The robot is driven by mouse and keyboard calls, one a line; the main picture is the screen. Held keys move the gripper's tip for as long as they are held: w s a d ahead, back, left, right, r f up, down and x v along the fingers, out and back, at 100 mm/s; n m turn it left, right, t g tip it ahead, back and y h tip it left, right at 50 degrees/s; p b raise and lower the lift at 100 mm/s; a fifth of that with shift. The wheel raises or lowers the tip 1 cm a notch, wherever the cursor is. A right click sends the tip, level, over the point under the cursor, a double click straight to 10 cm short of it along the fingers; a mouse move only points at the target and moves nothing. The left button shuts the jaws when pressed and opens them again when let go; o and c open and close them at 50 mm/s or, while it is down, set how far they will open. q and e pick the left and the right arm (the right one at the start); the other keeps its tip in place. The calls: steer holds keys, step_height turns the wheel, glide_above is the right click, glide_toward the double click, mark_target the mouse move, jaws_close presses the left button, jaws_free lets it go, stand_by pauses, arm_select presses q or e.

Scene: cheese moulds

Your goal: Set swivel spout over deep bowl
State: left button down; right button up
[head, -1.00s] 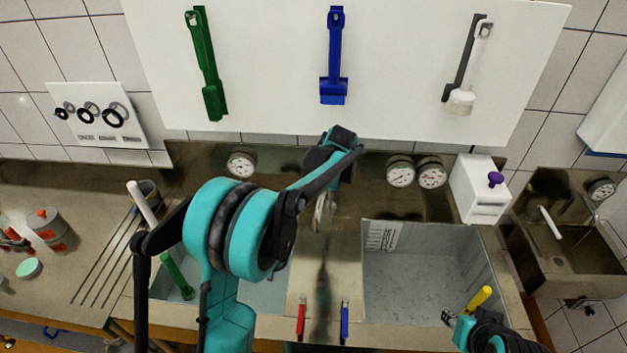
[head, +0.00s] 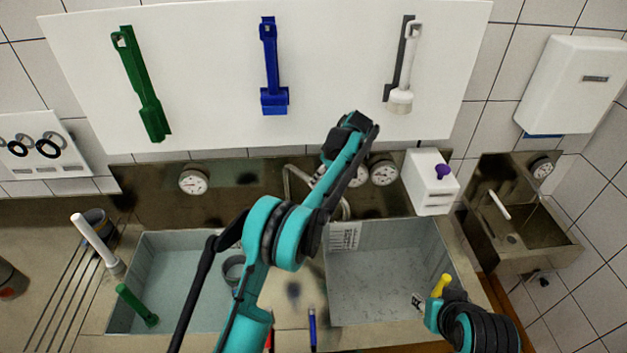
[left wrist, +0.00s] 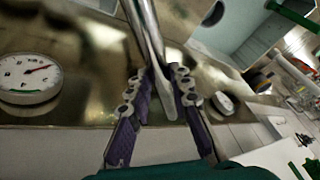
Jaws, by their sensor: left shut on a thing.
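The chrome swivel spout (head: 288,178) stands at the back, between the two sink bowls. It is partly hidden behind my left arm. My left gripper (left wrist: 160,85) is shut on the metal tube of the spout in the left wrist view. Which is deeper is hard to tell. My right gripper (head: 418,302) is at the right bowl's front right; its jaws are unclear.
A green brush (head: 136,305) and a grey ring-shaped part (head: 234,268) are in the left bowl. A yellow handle (head: 441,285) is close to my right gripper. A white box with a purple knob (head: 430,182) stands behind the right bowl. Gauges line the back wall.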

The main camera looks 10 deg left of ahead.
arm_select(q)
steer(key=shift+w+d+n+g+p, duration=0.15)
steer(key=shift+w+d+n+p, duration=0.15)
steer(key=shift+w, duration=0.2)
steer(key=shift+w+d+n+g+p, duration=0.1)
steer(key=shift+w+d+n+g, duration=0.05)
steer(key=shift+w+n, duration=0.3)
arm_select(e)
steer(key=shift+w+d+r, duration=0.25)
steer(key=shift+w+r, duration=0.2)
arm_select(q)
steer(key=c, duration=1.4)
jaws_free()
steer(key=shift+o, duration=0.2)
steer(key=shift+r, duration=0.1)
steer(key=v, duration=0.7)
steer(key=shift+d+r, duration=0.1)
steer(key=shift+r, duration=0.05)
